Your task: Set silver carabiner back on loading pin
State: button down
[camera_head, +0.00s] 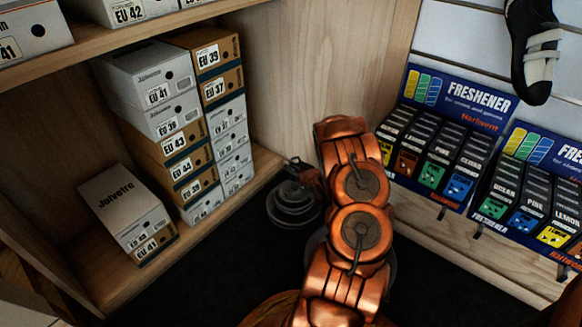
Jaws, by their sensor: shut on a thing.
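My copper-coloured arm reaches down the middle of the head view and bends left at its far end. My gripper (300,167) is small and dark there, partly hidden by the arm. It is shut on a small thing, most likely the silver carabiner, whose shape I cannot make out. The loading pin (293,203) stands on the dark floor with a stack of round grey weights on it. My gripper is just above the top of this stack. I cannot tell whether the held thing touches the pin.
Freshener displays (440,135) stand on a wooden ledge at the right. A climbing shoe (535,55) hangs above them. Dark floor is free left of my arm.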

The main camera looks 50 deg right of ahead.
jog(key=shift+f+b, duration=0.3)
jog(key=shift+f, duration=0.3)
dwell(0.3)
jog(key=c, duration=1.6)
grip_release()
jog(key=shift+o, duration=0.2)
jog(key=p+v, duration=0.1)
jog(key=v, duration=1)
